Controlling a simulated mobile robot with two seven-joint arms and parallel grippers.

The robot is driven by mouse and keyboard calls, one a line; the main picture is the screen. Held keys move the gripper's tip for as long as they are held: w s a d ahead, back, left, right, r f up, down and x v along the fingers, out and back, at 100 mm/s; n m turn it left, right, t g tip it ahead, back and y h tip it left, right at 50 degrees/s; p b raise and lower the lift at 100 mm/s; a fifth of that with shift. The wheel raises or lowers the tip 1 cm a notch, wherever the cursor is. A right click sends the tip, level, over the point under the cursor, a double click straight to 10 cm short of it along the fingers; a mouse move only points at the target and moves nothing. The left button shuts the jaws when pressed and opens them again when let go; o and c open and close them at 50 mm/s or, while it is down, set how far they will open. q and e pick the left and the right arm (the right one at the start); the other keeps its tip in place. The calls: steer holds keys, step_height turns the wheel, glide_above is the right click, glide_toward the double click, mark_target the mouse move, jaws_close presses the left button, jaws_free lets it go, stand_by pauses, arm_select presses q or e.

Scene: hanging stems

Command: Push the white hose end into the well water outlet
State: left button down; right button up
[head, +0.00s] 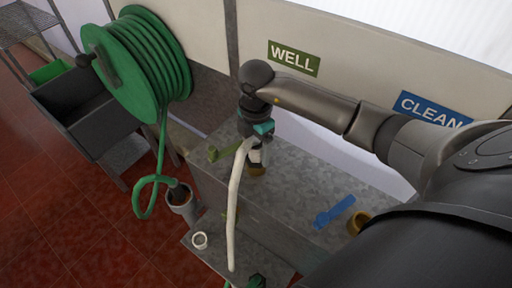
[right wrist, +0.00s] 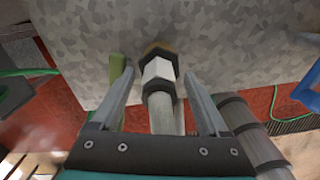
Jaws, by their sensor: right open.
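The white hose (head: 235,205) hangs from near my right gripper down past the metal box front. In the right wrist view the pale hose (right wrist: 163,112) lies between the fingers, with dark collars and a white section at its end. The end lines up with the brass well water outlet (head: 256,171) on the grey metal face, below the WELL sign (head: 294,58). They look touching, but how deep the end sits cannot be told. My right gripper (right wrist: 165,103) is open, its fingers on either side of the hose with gaps. My left gripper is not in view.
A green valve handle (head: 222,153) is left of the well outlet. A blue handle (head: 334,212) and second brass outlet (head: 358,222) are to the right, below the CLEAN sign (head: 432,109). A green hose reel (head: 138,65) and grey bin (head: 75,110) stand left.

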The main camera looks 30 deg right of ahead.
step_height(320, 180, up, 15)
steer(key=p, duration=0.1)
steer(key=shift+p, duration=0.3)
